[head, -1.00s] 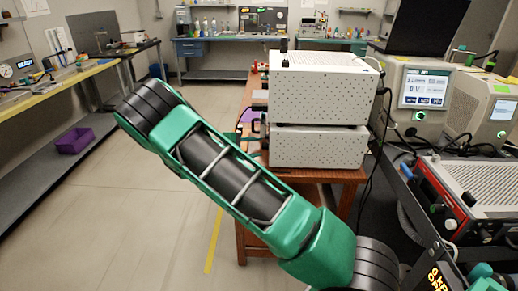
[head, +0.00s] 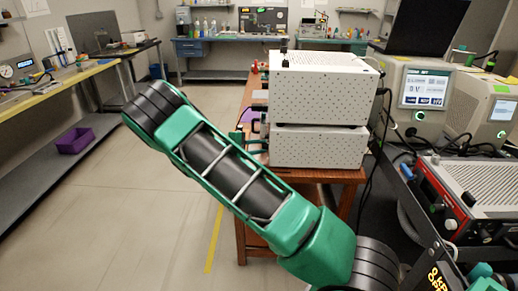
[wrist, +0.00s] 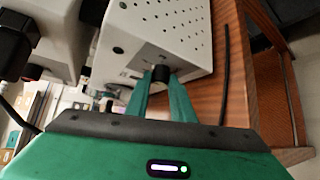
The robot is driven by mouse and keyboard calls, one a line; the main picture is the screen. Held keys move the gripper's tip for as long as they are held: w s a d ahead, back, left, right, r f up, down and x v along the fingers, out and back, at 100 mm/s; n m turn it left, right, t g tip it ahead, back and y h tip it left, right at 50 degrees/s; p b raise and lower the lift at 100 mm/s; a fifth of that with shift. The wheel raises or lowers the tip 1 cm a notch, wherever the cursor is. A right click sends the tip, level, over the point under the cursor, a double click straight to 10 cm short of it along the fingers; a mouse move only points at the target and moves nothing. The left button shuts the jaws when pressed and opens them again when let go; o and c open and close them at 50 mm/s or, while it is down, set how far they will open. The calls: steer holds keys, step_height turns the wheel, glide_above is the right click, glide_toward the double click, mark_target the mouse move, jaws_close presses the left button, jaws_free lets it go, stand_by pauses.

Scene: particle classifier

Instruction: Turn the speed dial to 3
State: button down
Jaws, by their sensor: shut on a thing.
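The speed dial (wrist: 161,73) is a small black knob on the face of a white perforated box (wrist: 165,35) in the wrist view. My gripper (wrist: 162,80) has its two green fingers on either side of the knob, shut on it. The dial's markings and pointer are too small or hidden to read. In the head view two white perforated boxes, an upper (head: 325,88) and a lower (head: 318,147), stand stacked on a wooden table; their left-facing side is seen edge-on and the dial cannot be made out there.
The wooden table (head: 345,178) carries the boxes, and a black cable (wrist: 225,75) lies on it. An instrument with a lit screen (head: 423,90) and a red-edged unit (head: 440,197) stand to the right.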

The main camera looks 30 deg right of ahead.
steer(key=shift+s+f, duration=0.15)
steer(key=shift+a+f+m+t+h, duration=0.1)
steer(key=shift+f+m+t+h, duration=0.15)
steer(key=shift+m+h, duration=0.35)
steer(key=shift+d+f+m+t+h, duration=0.1)
steer(key=shift+m+t+h, duration=0.2)
steer(key=shift+m+h, duration=0.3)
steer(key=shift+a+f+m+t+h, duration=0.1)
steer(key=shift+f+m+t+h, duration=0.15)
steer(key=shift+m+h, duration=0.3)
steer(key=shift+s, duration=0.1)
steer(key=c, duration=1.7)
jaws_free()
steer(key=shift+o, duration=0.8)
steer(key=shift+r+h, duration=0.1)
steer(key=shift+h, duration=0.15)
steer(key=v, duration=1)
steer(key=shift+a, duration=0.4)
